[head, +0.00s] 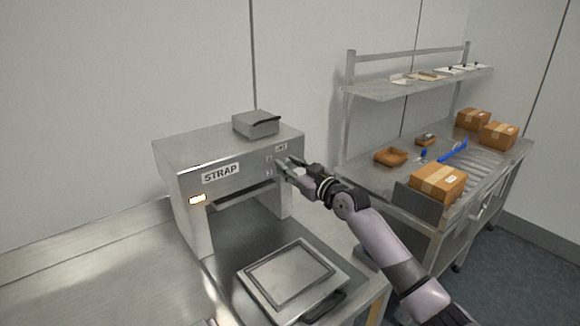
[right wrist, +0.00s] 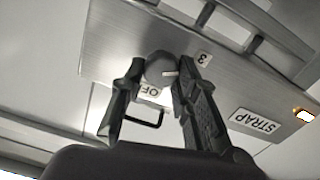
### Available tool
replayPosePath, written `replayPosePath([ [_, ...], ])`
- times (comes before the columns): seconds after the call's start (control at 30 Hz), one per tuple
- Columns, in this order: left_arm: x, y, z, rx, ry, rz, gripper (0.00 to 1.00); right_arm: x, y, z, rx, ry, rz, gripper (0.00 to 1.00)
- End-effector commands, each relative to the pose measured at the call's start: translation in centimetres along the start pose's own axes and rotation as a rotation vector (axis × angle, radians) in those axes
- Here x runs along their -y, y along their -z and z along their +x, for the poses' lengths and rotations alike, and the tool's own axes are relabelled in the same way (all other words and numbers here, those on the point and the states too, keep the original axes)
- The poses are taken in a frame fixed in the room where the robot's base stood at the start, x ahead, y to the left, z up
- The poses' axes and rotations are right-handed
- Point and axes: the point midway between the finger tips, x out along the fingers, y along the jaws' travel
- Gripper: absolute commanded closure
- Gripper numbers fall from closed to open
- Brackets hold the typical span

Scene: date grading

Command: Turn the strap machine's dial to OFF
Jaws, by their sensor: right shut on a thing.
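The strap machine (head: 226,187) is a grey metal arch with a STRAP label, standing on the bench at centre left. Its round grey dial (right wrist: 158,66) is on the front panel, seen in the right wrist view. My right gripper (head: 284,169) is at the front panel's right end, its two fingers shut on the dial from either side. The dial's white pointer mark lies on its right side in the wrist view, near one finger. The OFF label (right wrist: 150,92), partly hidden, is just below the dial there; a 3 label (right wrist: 203,57) is at its upper right. My left gripper is out of view.
A lit orange indicator (head: 197,199) is on the machine's left front. A grey box (head: 256,124) sits on top. A flat framed plate (head: 291,275) lies in front of the arch. A bench with cartons (head: 437,184) and a shelf stands right.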

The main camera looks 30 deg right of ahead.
Motion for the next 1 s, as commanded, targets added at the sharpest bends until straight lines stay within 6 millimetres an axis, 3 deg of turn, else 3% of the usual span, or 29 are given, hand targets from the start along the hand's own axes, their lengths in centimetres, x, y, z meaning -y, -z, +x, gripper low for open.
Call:
replayPosePath([
  [0.37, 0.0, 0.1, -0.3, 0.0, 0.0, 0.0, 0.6, -0.1, 0.0, 0.0, 0.001, 0.0, 0.184, 0.99],
  [1.0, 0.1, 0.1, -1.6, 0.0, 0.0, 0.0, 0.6, -0.4, -0.1, 0.0, 0.0, 0.0, 0.788, 0.99],
])
